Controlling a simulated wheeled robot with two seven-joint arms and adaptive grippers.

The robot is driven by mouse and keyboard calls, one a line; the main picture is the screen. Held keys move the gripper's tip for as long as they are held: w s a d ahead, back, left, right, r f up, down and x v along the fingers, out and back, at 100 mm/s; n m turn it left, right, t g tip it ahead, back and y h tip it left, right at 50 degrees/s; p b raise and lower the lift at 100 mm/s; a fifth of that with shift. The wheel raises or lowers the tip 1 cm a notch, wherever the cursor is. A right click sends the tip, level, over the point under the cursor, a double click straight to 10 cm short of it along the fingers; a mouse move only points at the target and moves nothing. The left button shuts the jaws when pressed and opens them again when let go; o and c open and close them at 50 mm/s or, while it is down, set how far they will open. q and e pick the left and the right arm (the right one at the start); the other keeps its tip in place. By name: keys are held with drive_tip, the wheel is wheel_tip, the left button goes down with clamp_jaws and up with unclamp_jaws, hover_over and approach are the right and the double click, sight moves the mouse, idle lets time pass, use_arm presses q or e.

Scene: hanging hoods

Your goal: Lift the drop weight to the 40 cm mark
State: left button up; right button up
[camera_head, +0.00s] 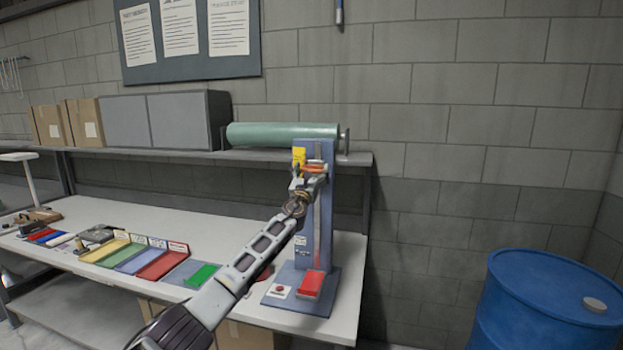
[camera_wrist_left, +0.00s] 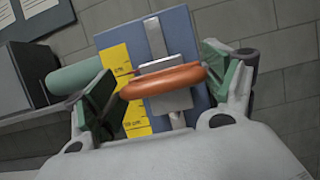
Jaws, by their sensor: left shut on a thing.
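The drop weight (camera_wrist_left: 170,101) is a grey block with an orange ring handle (camera_wrist_left: 163,81) in the left wrist view. It sits on a pale vertical rail of the blue tower (camera_head: 328,215), near the top. The orange ring also shows small in the head view (camera_head: 318,167). My left gripper (camera_head: 309,182) is shut on the ring, one finger at each side of it in the left wrist view (camera_wrist_left: 163,85). A yellow scale (camera_wrist_left: 118,62) runs left of the weight; its marks are too small to read surely. My right gripper is not in view.
The tower stands on the right end of a white bench (camera_head: 215,233), with a red pad (camera_head: 311,284) at its base. A green roll (camera_head: 280,134) lies on the shelf behind. Coloured trays (camera_head: 165,264) lie left; a blue barrel (camera_head: 545,300) stands right.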

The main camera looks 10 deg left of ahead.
use_arm(q)
drive_tip(key=shift+a+r, duration=0.15)
drive_tip(key=shift+r, duration=0.55)
drive_tip(key=o, duration=1.2)
drive_tip(key=shift+c, duration=0.2)
drive_tip(key=shift+f, duration=0.15)
drive_tip(key=shift+s+f, duration=0.1)
drive_tip(key=v, duration=1.1)
drive_tip(key=shift+s, duration=0.35)
